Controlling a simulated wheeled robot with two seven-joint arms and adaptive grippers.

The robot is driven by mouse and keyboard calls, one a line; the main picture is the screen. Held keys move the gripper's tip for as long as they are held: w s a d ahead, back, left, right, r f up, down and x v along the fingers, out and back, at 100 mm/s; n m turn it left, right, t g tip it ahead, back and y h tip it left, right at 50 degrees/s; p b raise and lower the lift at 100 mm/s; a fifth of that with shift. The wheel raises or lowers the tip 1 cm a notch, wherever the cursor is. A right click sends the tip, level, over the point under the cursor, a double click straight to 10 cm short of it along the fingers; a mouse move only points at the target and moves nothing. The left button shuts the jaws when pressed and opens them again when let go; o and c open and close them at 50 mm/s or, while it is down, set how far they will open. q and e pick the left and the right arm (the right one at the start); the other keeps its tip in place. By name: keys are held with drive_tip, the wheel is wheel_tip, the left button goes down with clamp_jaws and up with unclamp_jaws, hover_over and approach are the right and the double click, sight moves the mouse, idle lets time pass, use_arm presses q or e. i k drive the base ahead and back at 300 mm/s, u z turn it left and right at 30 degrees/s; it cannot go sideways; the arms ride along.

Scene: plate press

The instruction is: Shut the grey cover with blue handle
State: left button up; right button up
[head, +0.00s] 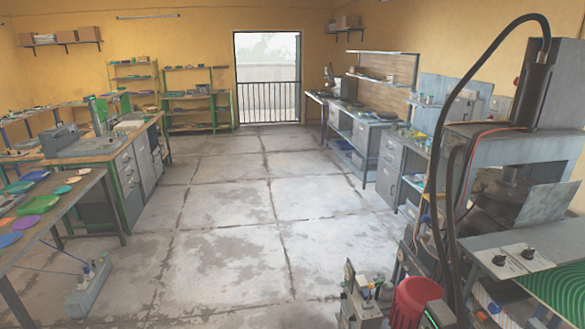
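I cannot make out a grey cover with a blue handle for certain. A grey flat panel (548,204) stands tilted at the front of the large press (505,150) on the right; no blue handle shows on it. Neither of my grippers is in view, so I cannot tell where they are relative to the panel.
A control box with knobs (502,258) and a green ridged sheet (558,288) lie before the press. A red bin (412,302) stands below. Benches line both sides; a grey box (90,288) sits on the floor at left. The middle floor (240,230) is clear.

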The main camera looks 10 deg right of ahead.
sight(545, 203)
drive_tip(key=i, duration=3.85)
drive_tip(key=z, duration=3.65)
